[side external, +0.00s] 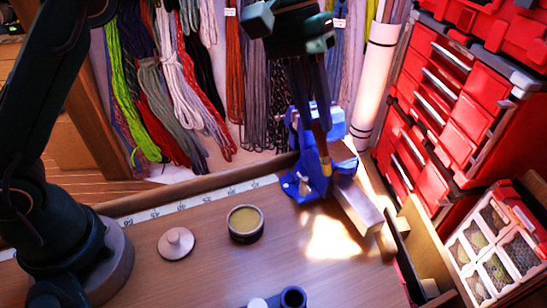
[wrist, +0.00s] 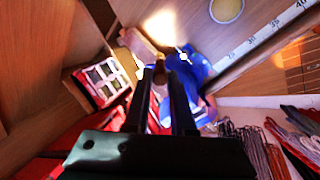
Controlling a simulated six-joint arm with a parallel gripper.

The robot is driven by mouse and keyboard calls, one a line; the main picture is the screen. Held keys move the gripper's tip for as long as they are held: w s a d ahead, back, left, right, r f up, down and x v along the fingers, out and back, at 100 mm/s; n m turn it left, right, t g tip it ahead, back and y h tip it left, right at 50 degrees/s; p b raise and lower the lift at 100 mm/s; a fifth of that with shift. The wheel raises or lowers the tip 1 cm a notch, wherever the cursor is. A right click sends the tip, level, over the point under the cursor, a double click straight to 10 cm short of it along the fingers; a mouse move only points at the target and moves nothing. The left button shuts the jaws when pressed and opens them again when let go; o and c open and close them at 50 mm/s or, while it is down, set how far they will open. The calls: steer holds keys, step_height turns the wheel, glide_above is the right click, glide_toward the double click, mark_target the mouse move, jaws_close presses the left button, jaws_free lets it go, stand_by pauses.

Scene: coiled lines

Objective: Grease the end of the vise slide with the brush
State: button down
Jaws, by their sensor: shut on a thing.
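The blue vise (side external: 312,172) stands at the back edge of the bench; it also shows in the wrist view (wrist: 198,68). Its pale, block-like slide (side external: 358,206) sticks out toward the front right, and shows in the wrist view (wrist: 138,42). My gripper (side external: 318,118) points down over the vise, shut on the brush (wrist: 160,72), of which only a small brown part shows between the fingertips. The bristles are hard to make out. I cannot tell whether the brush touches the vise. The open grease tin (side external: 246,222) stands left of the vise.
A round pale lid (side external: 177,242) lies left of the tin. Red drawer cabinets (side external: 455,90) and a clear-fronted organizer (side external: 495,240) crowd the right. Coiled lines (side external: 180,80) hang behind. The bench middle is clear.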

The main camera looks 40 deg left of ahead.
steer(key=d+f, duration=0.2)
steer(key=d, duration=0.3)
steer(key=shift+d+f+t, duration=0.2)
steer(key=shift+d+t, duration=0.05)
steer(key=shift+t, duration=0.15)
steer(key=shift+f, duration=0.5)
stand_by(0.6)
steer(key=shift+d, duration=0.1)
steer(key=shift+s+d, duration=0.25)
steer(key=shift+d, duration=0.3)
steer(key=shift+d, duration=0.1)
steer(key=shift+s+d, duration=0.35)
steer(key=shift+d, duration=0.15)
steer(key=shift+s+d, duration=0.15)
steer(key=shift+d, duration=0.1)
steer(key=shift+a, duration=0.1)
stand_by(0.5)
